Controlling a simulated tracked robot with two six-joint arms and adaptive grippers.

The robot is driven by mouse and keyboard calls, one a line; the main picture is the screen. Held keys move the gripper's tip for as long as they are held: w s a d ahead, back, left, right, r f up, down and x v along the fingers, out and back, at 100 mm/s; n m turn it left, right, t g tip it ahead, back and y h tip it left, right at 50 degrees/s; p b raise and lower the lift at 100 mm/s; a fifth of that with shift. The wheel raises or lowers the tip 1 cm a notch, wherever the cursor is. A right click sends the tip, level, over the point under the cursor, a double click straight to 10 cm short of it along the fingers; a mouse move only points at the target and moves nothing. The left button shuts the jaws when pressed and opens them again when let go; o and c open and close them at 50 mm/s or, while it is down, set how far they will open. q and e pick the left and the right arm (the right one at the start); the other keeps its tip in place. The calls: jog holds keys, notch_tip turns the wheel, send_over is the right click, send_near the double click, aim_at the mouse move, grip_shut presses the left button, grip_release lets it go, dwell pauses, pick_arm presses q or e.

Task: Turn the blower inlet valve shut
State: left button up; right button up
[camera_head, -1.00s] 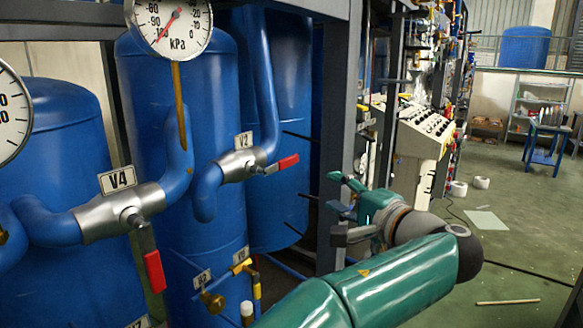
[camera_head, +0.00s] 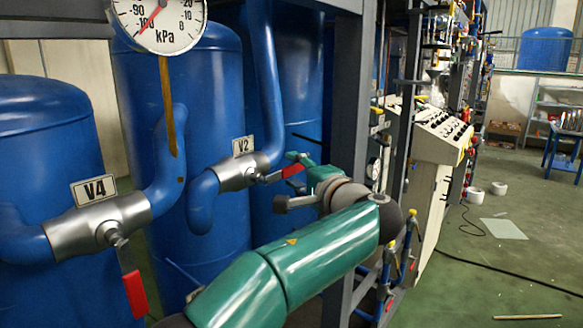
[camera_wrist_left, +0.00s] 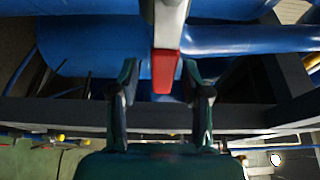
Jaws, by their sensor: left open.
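The V2 valve (camera_head: 238,178) is a silver body on a blue pipe, under a white "V2" tag. Its red-ended lever (camera_head: 292,170) points right, away from the valve body. My left gripper (camera_head: 290,182) is at that lever. No tag reads "blower inlet". My right gripper is out of view.
A kPa gauge (camera_head: 160,22) stands above the pipes. Blue tanks (camera_head: 45,140) fill the left and back. A dark frame post (camera_head: 351,95) rises just beyond my gripper. A control panel (camera_head: 440,130) stands farther right, beside open green floor.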

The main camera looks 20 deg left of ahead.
pick_arm(q)
jog(key=shift+w+a+r, duration=0.1)
jog(key=shift+w+a, duration=0.15)
jog(key=shift+a, duration=0.1)
grip_shut()
